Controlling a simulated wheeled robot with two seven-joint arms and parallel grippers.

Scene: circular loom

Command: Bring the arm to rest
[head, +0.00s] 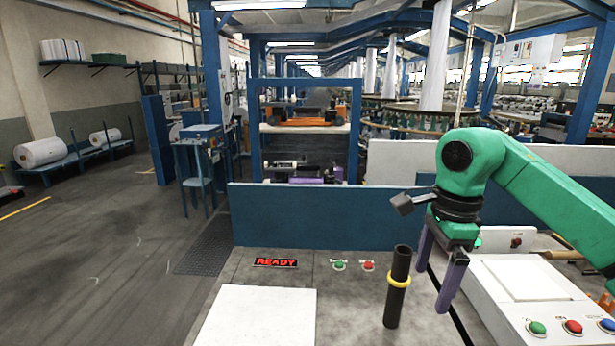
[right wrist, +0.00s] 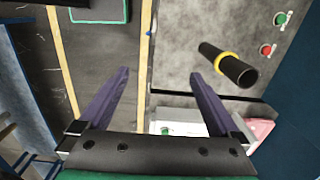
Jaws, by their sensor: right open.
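My right arm (head: 550,190) is green and comes in from the right in the head view. Its gripper (head: 437,285) points down with two purple fingers, to the right of an upright black post (head: 398,312) with a yellow ring (head: 398,281) around it. In the right wrist view my right gripper (right wrist: 160,75) has its fingers spread wide with nothing between them. The black post (right wrist: 240,72) and yellow ring (right wrist: 224,61) also show there, right of the fingers and apart from them. My left gripper is in neither view.
The grey worktop (head: 330,300) carries a READY sign (head: 275,262), a green button (head: 339,265), a red button (head: 368,266) and a white plate (head: 258,318). A low blue wall (head: 320,215) stands behind. A white control box (head: 520,285) with buttons is at right.

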